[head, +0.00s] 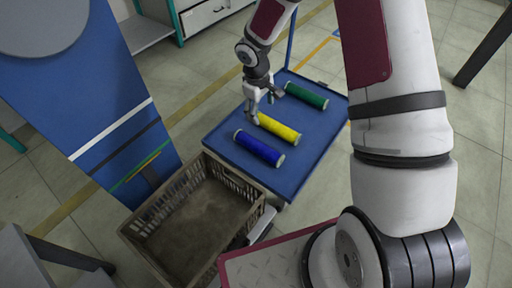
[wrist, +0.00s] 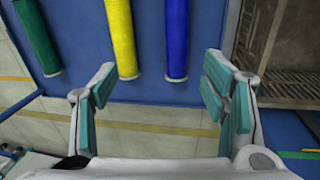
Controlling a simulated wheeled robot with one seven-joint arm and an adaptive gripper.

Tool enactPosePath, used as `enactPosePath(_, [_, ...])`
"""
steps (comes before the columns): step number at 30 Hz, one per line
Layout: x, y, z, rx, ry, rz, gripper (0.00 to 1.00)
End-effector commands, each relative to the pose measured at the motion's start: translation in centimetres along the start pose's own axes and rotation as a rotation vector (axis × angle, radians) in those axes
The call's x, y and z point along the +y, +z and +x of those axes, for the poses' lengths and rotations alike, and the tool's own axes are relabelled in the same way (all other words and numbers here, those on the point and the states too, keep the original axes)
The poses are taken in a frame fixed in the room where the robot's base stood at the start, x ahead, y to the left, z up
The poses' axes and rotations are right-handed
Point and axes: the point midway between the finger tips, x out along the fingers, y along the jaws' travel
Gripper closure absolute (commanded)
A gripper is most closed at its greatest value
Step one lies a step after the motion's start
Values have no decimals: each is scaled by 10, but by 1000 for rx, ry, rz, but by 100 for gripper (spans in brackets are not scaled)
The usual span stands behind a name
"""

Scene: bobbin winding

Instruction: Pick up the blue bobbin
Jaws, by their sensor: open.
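The blue bobbin (head: 259,148) lies on the blue cart top, the nearest of three bobbins in the head view. In the wrist view the blue bobbin (wrist: 177,38) is right of centre, with its pale end facing the jaws. My gripper (head: 262,107) is open and empty in the head view, close to the left end of the yellow bobbin (head: 279,128). In the wrist view my gripper (wrist: 155,90) has its fingers spread wide, and the yellow and blue bobbin ends show between and beyond the fingertips. I cannot tell its exact height above the cart.
The green bobbin (head: 306,95) lies at the back of the cart top (head: 310,150). An open brown crate (head: 262,200) stands in front of the cart; its edge is at right in the wrist view. A blue panel (head: 95,90) stands at left.

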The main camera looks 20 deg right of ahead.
Motion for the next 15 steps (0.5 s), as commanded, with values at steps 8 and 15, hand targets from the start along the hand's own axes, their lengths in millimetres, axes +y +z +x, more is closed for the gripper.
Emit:
enactPosePath(8, [-25, -13, 90, 7, -62, -49, 33])
enactPosePath(15, [-30, -13, 128, 6, -67, -52, 33])
